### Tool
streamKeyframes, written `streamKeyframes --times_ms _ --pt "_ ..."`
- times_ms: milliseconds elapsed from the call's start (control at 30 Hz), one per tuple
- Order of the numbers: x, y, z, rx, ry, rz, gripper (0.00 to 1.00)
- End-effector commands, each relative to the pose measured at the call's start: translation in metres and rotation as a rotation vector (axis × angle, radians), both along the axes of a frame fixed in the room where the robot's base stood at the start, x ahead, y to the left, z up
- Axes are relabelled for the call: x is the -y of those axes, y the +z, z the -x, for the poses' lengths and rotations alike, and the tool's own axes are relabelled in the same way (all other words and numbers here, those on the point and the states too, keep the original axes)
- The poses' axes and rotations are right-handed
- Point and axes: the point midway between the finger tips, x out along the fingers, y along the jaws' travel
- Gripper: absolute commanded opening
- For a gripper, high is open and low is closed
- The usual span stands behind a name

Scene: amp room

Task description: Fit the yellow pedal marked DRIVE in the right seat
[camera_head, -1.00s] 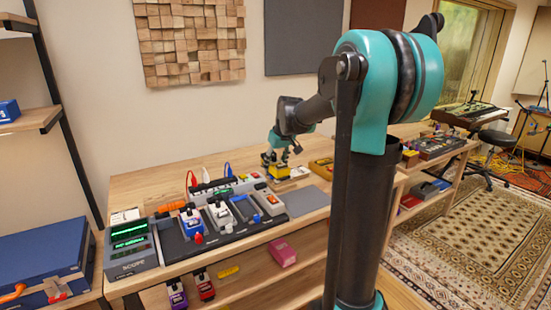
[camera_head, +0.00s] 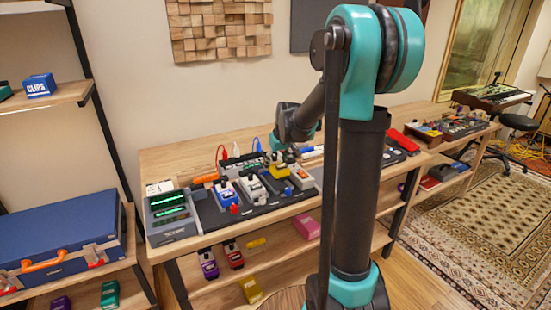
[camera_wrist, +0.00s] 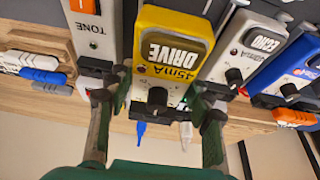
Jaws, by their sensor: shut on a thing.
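The yellow pedal marked DRIVE (camera_wrist: 172,48), also labelled 45mA, is between the fingers of my gripper (camera_wrist: 160,96) in the wrist view. My gripper is shut on it, one finger on each side. In the head view the yellow pedal (camera_head: 278,171) is at the gap in the dark pedal board (camera_head: 247,213), between a white pedal marked ECHO (camera_wrist: 245,45) and a grey pedal marked TONE (camera_wrist: 92,25). I cannot tell whether it rests fully on the board or is slightly above it. The seat under it is hidden.
A blue pedal (camera_head: 224,191) stands beyond the white one. A scope (camera_head: 170,216) stands at the board's left end. A power strip with cables (camera_head: 237,163) runs behind the pedals. Loose pedals lie on the shelf below. Neighbouring pedals leave little side room.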

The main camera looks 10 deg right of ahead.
Motion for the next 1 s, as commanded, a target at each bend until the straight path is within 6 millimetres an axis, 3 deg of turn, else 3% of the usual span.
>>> streamKeyframes --times_ms 400,1000 --pt "0.000 -0.031 0.000 0.000 0.000 0.000 0.05" --pt "0.000 -0.037 0.000 0.000 0.000 0.000 0.05"
